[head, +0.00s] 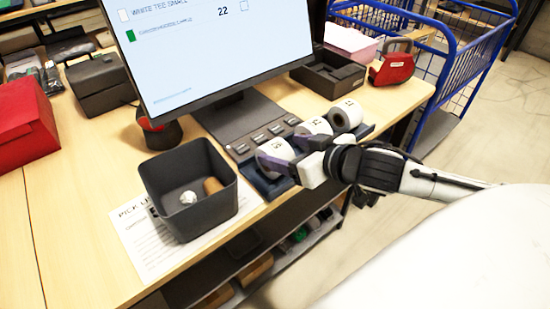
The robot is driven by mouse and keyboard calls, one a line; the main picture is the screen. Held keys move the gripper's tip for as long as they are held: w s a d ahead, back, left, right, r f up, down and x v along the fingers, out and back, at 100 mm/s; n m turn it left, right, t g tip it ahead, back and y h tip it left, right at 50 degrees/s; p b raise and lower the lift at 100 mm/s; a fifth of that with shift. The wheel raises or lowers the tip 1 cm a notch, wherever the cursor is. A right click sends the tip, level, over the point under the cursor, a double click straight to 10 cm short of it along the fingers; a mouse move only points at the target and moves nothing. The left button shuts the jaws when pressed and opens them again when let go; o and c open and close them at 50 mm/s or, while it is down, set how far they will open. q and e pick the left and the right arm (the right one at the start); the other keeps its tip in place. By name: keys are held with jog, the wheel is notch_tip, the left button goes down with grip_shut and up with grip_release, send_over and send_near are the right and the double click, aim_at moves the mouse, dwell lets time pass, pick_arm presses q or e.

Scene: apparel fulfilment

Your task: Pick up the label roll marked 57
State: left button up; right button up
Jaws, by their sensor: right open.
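Three white label rolls sit in a row on a dark holder at the desk's front right edge: a near roll (275,151), a middle roll (314,127) and a far roll (347,114). Each carries small dark marks, too small or tilted to read surely, so I cannot tell which is 57. My right gripper (295,157) comes in from the right and is open at the near roll. Its fingers partly cover that roll's lower side, and I cannot tell whether they touch it. My left gripper is out of view.
A dark bin (190,190) with small items stands on a paper sheet (132,235) left of the rolls. A monitor (215,50) stands behind. A black tray (328,73) and a red device (392,67) lie beyond the rolls. A blue cart (455,60) is at right.

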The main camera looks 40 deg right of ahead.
aim_at(278, 149)
jog(key=shift+x, duration=2.1)
jog(key=shift+a, duration=0.2)
jog(key=shift+c, duration=0.2)
jog(key=shift+r, duration=0.1)
jog(key=c, duration=1.2)
